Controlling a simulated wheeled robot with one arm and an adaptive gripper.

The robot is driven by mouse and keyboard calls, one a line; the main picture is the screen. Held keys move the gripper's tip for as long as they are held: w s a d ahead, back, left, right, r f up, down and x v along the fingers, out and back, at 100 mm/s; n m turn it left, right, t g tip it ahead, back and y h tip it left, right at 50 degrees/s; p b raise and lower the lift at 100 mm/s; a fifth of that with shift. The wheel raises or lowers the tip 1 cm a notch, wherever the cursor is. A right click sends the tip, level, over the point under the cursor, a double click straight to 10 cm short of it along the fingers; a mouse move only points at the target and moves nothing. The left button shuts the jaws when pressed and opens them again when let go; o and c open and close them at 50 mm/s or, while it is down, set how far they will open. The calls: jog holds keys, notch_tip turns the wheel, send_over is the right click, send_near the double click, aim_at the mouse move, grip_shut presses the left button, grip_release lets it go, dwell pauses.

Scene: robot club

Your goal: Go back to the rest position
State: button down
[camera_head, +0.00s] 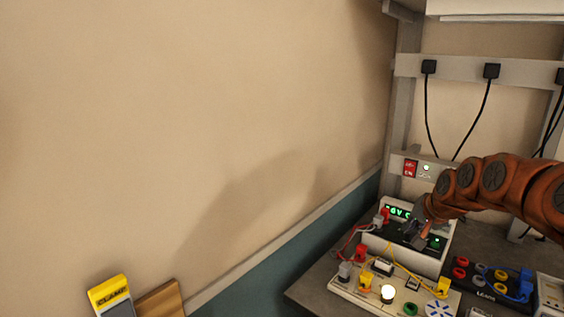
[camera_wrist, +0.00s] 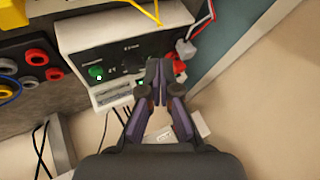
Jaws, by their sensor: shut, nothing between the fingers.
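My gripper (camera_head: 420,222) is at the end of my orange-brown arm, which reaches in from the right edge of the head view. It hangs in front of a white and black power supply (camera_head: 431,262) with a green lit display. In the wrist view my gripper (camera_wrist: 159,66) is shut, with its fingertips together and nothing between them. The power supply (camera_wrist: 80,38) lies behind the fingertips there, with a green knob on its face. Whether the fingertips touch it I cannot tell.
A white board (camera_head: 343,286) with a lit bulb and coloured wires sits on the dark bench in front of the power supply. A black socket box (camera_head: 497,281) stands to its right. A yellow-topped clamp meter (camera_head: 110,293) is at lower left. Cables hang from a rail behind.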

jog(key=s+a+f+n+g, duration=0.3)
jog(key=s+a+n+g, duration=0.15)
jog(key=s+a, duration=1.15)
jog(key=s+f+n+g, duration=0.1)
jog(key=s+f+g, duration=0.1)
jog(key=s, duration=1.1)
jog(key=s+f+n+g+h, duration=0.1)
jog(key=s+f+g, duration=0.2)
jog(key=s, duration=1)
jog(key=shift+s+f+p, duration=0.35)
jog(key=shift+f, duration=0.1)
jog(key=shift+n, duration=0.25)
